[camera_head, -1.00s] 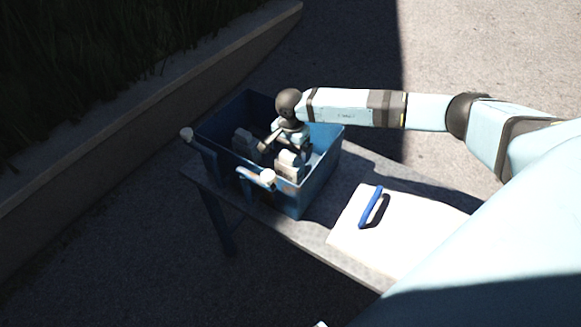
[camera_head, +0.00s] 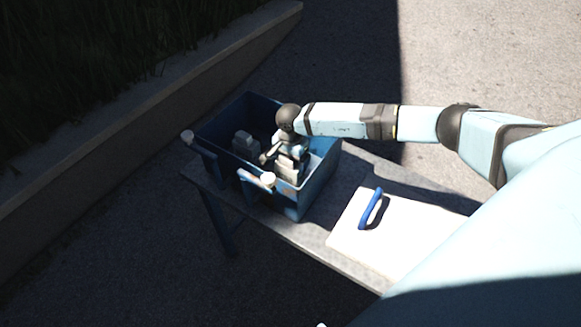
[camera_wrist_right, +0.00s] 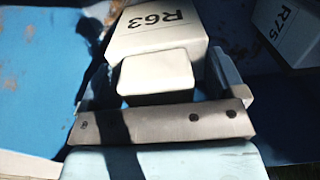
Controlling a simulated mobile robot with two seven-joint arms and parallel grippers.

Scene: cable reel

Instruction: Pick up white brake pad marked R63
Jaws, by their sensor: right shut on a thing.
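The white brake pad marked R63 (camera_wrist_right: 155,30) has its black lettering upside down in the right wrist view. It also shows in the head view (camera_head: 287,172), inside the blue bin (camera_head: 318,182), near the bin's front right side. My right gripper (camera_wrist_right: 163,80) is shut on the pad's narrower raised block, with one finger on each side. In the head view my right gripper (camera_head: 283,153) reaches down into the bin from above, partly hiding the pad. My left gripper is out of view.
A second white pad, marked R75 (camera_wrist_right: 288,30), sits in the bin and shows left of my gripper in the head view (camera_head: 246,146). The bin's walls are close around. A white board with a blue handle (camera_head: 371,209) lies on the table (camera_head: 275,232) to the right.

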